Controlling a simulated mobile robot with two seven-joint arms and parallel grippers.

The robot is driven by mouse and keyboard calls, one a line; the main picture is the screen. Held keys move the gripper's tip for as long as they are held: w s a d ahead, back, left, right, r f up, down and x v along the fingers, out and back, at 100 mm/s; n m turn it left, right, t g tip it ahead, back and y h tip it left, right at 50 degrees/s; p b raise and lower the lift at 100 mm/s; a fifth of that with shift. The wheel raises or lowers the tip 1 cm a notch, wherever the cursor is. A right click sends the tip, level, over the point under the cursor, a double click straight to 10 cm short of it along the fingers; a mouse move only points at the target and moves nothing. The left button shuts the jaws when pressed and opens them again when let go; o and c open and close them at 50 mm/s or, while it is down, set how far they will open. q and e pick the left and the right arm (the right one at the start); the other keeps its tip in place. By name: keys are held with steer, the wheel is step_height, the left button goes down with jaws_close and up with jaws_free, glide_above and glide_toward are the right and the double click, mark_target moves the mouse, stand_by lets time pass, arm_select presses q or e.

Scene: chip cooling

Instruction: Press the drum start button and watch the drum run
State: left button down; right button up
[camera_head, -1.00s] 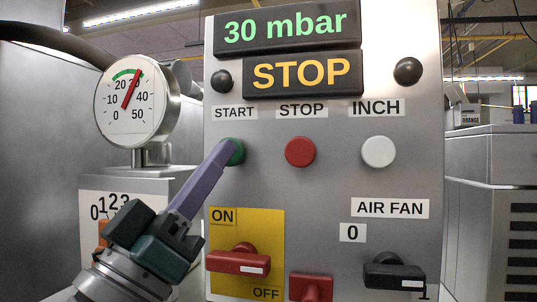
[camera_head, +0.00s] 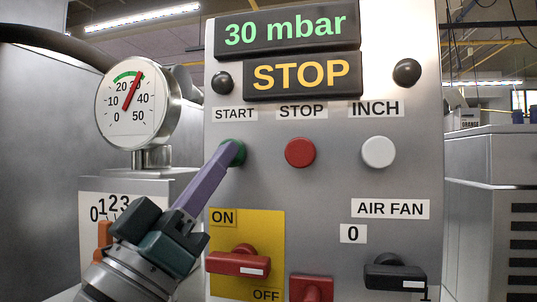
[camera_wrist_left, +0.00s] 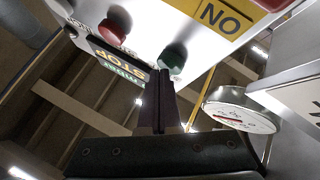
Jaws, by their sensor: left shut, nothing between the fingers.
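The control panel (camera_head: 330,190) fills the middle of the head view. Its green button (camera_head: 236,152) sits under the START label, partly hidden by my left gripper. My left gripper (camera_head: 228,153) is shut and empty, its purple fingertips at the green button; whether they press it in I cannot tell. In the left wrist view the fingertips (camera_wrist_left: 158,72) are just below the green button (camera_wrist_left: 173,56). The upper display (camera_head: 287,29) reads 30 mbar and the lower display (camera_head: 302,74) reads STOP. My right gripper is not in view.
A red STOP button (camera_head: 300,152) and a white INCH button (camera_head: 378,152) are right of the green one. Below are a red ON/OFF switch (camera_head: 238,263) on a yellow plate and a black air fan switch (camera_head: 395,276). A round gauge (camera_head: 130,103) stands left.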

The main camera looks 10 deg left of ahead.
arm_select(q)
steer(key=shift+w, duration=0.15)
stand_by(0.5)
steer(key=shift+s+p, duration=0.5)
steer(key=shift+s, duration=0.4)
steer(key=s+p, duration=0.1)
steer(key=s, duration=0.2)
steer(key=s+p, duration=0.1)
steer(key=s, duration=0.1)
steer(key=shift+a+p, duration=0.25)
steer(key=shift+p, duration=0.1)
